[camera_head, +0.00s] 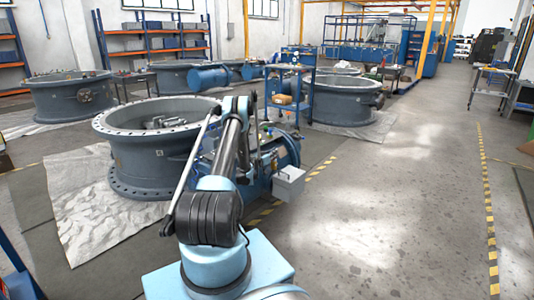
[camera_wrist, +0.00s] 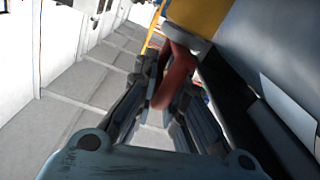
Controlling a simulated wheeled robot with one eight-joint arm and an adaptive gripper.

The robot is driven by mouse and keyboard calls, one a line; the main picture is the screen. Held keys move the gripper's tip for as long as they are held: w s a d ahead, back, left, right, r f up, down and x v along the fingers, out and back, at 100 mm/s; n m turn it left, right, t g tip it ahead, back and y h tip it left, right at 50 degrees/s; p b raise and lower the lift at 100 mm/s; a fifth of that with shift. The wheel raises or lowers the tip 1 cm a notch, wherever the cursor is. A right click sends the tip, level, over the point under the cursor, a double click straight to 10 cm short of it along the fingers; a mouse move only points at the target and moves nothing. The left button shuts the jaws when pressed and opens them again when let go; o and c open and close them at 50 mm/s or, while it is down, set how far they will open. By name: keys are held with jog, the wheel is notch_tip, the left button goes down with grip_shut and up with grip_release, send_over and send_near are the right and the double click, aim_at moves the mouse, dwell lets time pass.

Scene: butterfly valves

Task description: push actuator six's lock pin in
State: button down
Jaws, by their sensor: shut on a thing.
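In the wrist view my gripper (camera_wrist: 167,95) has its two fingers on either side of a curved red piece (camera_wrist: 178,72), which looks like the lock pin's handle. The fingers are shut on it. The red piece hangs from a pale grey collar (camera_wrist: 187,38) beside a yellow surface (camera_wrist: 198,13). How deep the pin sits is hidden. In the head view my arm reaches to the blue actuator (camera_head: 285,152) on the side of the nearest grey valve (camera_head: 150,158). My gripper and the pin are hidden behind my arm there. No number is readable on the actuator.
A grey box (camera_head: 289,183) juts from the actuator's near end. A blue cart (camera_head: 292,92) stands behind it, and another valve (camera_head: 345,100) is beyond. Crumpled sheeting (camera_head: 85,215) lies left of the near valve. The floor to the right (camera_head: 400,210) is clear.

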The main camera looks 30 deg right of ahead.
jog(key=shift+s+f, duration=0.1)
jog(key=shift+f, duration=0.1)
jog(key=c, duration=1.7)
grip_release()
jog(key=shift+f, duration=0.15)
jog(key=shift+a, duration=0.1)
jog(key=v, duration=0.7)
jog(key=shift+a, duration=0.1)
